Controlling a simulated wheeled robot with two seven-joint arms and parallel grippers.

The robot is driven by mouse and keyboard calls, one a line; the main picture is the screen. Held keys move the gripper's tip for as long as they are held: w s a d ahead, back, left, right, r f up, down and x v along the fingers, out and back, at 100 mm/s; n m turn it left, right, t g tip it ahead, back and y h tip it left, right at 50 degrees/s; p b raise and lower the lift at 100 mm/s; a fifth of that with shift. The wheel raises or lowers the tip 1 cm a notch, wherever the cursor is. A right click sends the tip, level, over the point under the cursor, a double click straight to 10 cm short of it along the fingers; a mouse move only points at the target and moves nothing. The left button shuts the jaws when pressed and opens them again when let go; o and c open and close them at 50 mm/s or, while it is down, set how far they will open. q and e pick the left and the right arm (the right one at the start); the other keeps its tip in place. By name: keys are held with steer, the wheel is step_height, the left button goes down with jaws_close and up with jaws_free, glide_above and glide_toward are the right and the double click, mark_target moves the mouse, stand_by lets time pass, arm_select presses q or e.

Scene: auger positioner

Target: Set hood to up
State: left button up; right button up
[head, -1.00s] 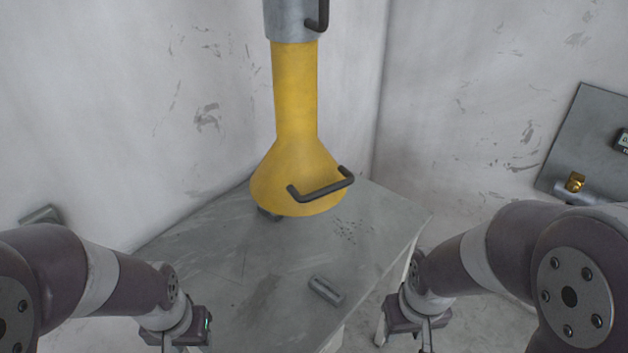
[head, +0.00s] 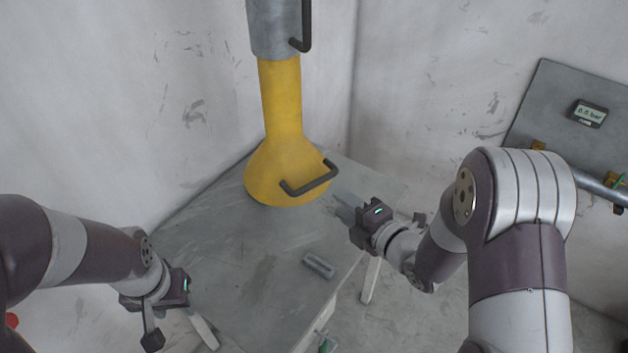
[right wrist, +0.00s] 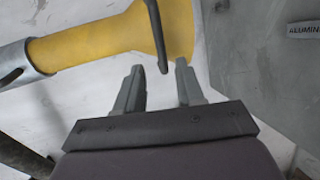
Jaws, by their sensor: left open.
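The yellow hood (head: 281,110) hangs from a grey pipe (head: 272,28), its flared mouth low over the table. A dark bar handle (head: 311,182) sticks out from the flare. My right gripper (head: 343,206) is just right of and below this handle, apart from it in the head view. In the right wrist view my right gripper (right wrist: 159,68) is open and empty, and the handle (right wrist: 157,38) crosses in front of the fingertips with the yellow flare behind. I cannot tell its exact distance. My left gripper (head: 178,335) is open and empty, low at the left, away from the hood.
A grey table (head: 235,260) stands under the hood, with a small grey block (head: 319,266) on it. A second dark handle (head: 303,30) is on the grey pipe. A wall panel at right carries a gauge (head: 589,113) and a pipe with brass fittings.

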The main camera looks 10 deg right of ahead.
mark_target(316, 186)
steer(key=p+x, duration=0.2)
steer(key=x, duration=0.7)
steer(key=shift+w+a+r, duration=0.1)
steer(key=shift+w+a, duration=0.1)
steer(key=shift+w, duration=0.05)
steer(key=shift+w+a, duration=0.15)
steer(key=shift+w, duration=0.2)
steer(key=shift+a, duration=0.1)
